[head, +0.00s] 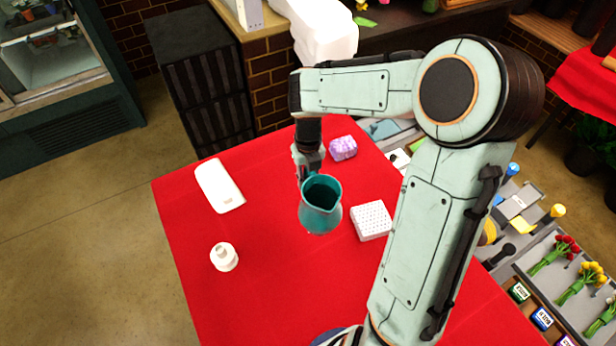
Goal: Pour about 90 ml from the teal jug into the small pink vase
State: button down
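The teal jug (320,217) is near the middle of the red table, its dark mouth facing up and roughly upright. My gripper (309,176) is at the jug's far side and appears shut on it; the fingertips are mostly hidden. I cannot tell whether the jug's base touches the table, nor see the liquid level. A small, pale, nearly white vase (224,260) with a short narrow neck stands upright to the left and nearer the camera, apart from the jug. No clearly pink vase shows; this pale one is the only small vase on the open red cloth.
A white perforated block (371,221) is close right of the jug. A purple patterned lump (343,148) lies behind it. A white flat tray-like object (218,186) lies at the back left. The cloth between jug and vase is clear.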

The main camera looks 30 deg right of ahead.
aim_at(316, 196)
dwell(0.4)
jog(key=shift+w+d+f+n, duration=0.1)
jog(key=shift+w+n, duration=0.4)
jog(key=shift+n, duration=0.5)
jog(key=shift+d+f+n, duration=0.1)
jog(key=shift+f+n, duration=0.15)
jog(key=shift+n, duration=0.25)
jog(key=f+n, duration=0.1)
jog(key=s+f+n, duration=0.1)
jog(key=f, duration=0.1)
jog(key=s+d+f+n, duration=0.1)
jog(key=shift+f+n, duration=0.3)
jog(key=shift+n, duration=0.1)
jog(key=s+f, duration=0.1)
jog(key=s, duration=0.1)
jog(key=s+f+n, duration=0.1)
jog(key=s+f, duration=0.1)
jog(key=s+a+f+n, duration=0.1)
jog(key=s+f, duration=0.1)
jog(key=shift+s+f, duration=0.1)
jog(key=shift+f, duration=0.1)
jog(key=shift+s+a+f, duration=0.15)
jog(key=shift+a, duration=0.15)
